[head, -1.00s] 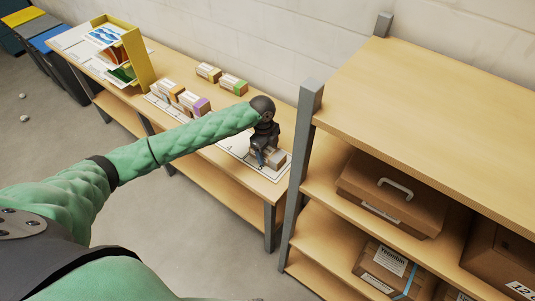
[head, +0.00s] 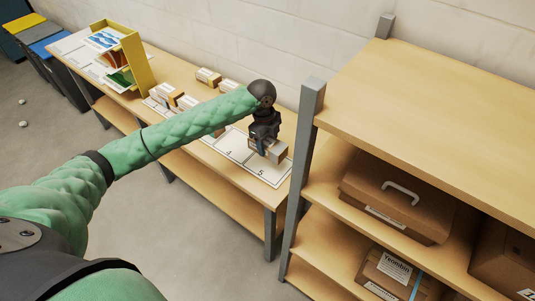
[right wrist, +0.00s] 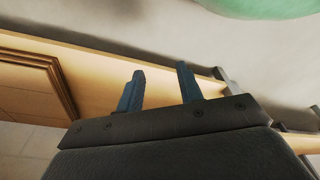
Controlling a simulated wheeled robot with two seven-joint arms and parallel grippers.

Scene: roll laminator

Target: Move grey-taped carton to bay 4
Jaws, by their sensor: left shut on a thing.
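My left gripper (head: 268,150) is shut on a small carton (head: 277,153) at the right end of the bench. The carton is brown with a greyish side showing; the gripper hides much of it, and I cannot make out its tape. It appears held a little above the white bay mat (head: 270,176), over the far side of the bay marked 5. Bay 4 (head: 230,154) lies just left of bay 5, and its visible part is bare. My right gripper (right wrist: 159,85) shows in the right wrist view, its two blue fingers apart with nothing between them.
Several other small cartons (head: 208,77) stand further left on the bench (head: 175,72). A yellow rack (head: 135,62) stands beyond them. A wooden shelf unit (head: 430,90) with brown boxes (head: 395,200) stands close on the right, its post beside the bench end.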

